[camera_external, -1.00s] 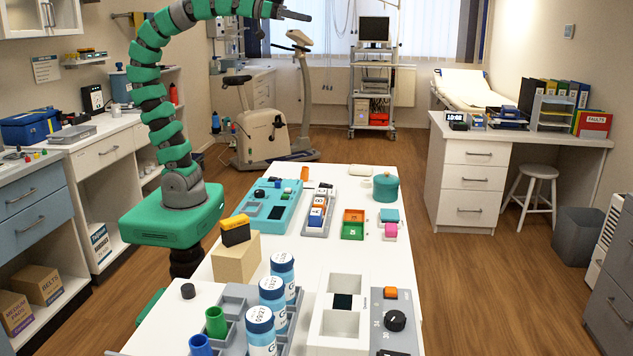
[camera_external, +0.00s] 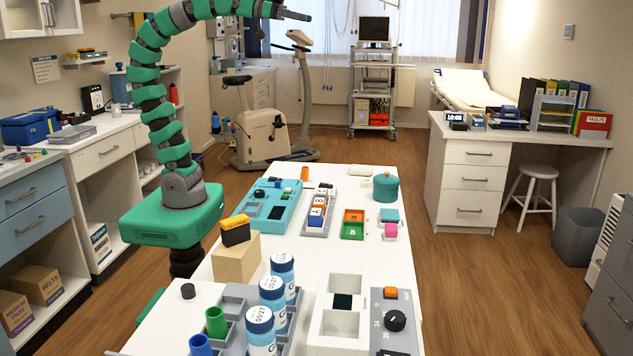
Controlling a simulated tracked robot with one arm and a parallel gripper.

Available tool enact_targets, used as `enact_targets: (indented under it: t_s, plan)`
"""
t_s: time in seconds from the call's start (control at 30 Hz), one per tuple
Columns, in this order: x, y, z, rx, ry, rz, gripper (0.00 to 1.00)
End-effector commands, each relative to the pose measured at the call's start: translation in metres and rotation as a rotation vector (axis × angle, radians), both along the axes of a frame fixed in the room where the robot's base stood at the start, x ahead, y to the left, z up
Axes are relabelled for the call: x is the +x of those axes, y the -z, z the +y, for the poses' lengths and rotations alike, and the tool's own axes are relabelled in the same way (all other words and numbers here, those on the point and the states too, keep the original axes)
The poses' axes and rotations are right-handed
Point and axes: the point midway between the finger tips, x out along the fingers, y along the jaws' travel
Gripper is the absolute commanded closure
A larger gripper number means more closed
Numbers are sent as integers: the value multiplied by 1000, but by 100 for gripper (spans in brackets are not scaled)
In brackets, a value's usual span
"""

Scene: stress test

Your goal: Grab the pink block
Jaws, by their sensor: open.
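The pink block (camera_external: 390,231) sits on the right side of the white table, just in front of a teal block (camera_external: 389,215). A white piece lies against its left side. My gripper (camera_external: 308,17) is high above the far part of the table, up and to the left of the pink block and well apart from it. It is open, with nothing seen in it.
Orange and green trays (camera_external: 352,224) stand left of the pink block, and a teal round pot (camera_external: 386,187) stands behind it. A grey panel with a black knob (camera_external: 395,320) and labelled bottles (camera_external: 272,298) are nearer. Bare table (camera_external: 390,262) lies in front of the block.

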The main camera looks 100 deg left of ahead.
Motion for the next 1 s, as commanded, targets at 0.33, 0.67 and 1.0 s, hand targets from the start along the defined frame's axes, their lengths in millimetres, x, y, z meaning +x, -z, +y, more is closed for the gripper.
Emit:
enact_targets:
  t_s: [0.33,0.67,1.0]
  plan:
    - [0,0,0,0,1,1,42]
    - [56,34,-17,9,99,128,42]
    - [136,98,-51,27,311,306,42]
